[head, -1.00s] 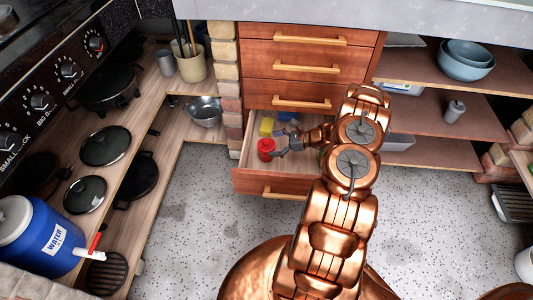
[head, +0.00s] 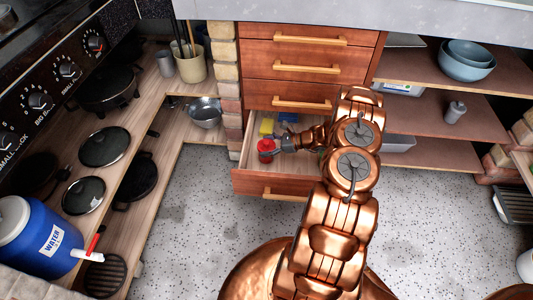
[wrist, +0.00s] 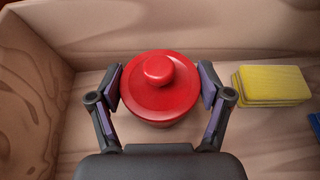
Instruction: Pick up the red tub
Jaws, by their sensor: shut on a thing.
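The red tub (wrist: 158,98) is round, with a lid and a knob on top. It stands upright inside the open bottom drawer (head: 262,183), near the drawer's left side. It also shows in the head view (head: 266,146). My gripper (wrist: 160,88) reaches into the drawer from above, with one finger on each side of the tub. The fingers are shut on it at the lid's height. The lower part of the tub is mostly hidden under its lid.
A yellow sponge (wrist: 272,85) lies to the right of the tub in the drawer, with a blue item (head: 287,116) beyond it. The drawer's wooden walls stand close on the left. Closed drawers (head: 305,68) rise above it.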

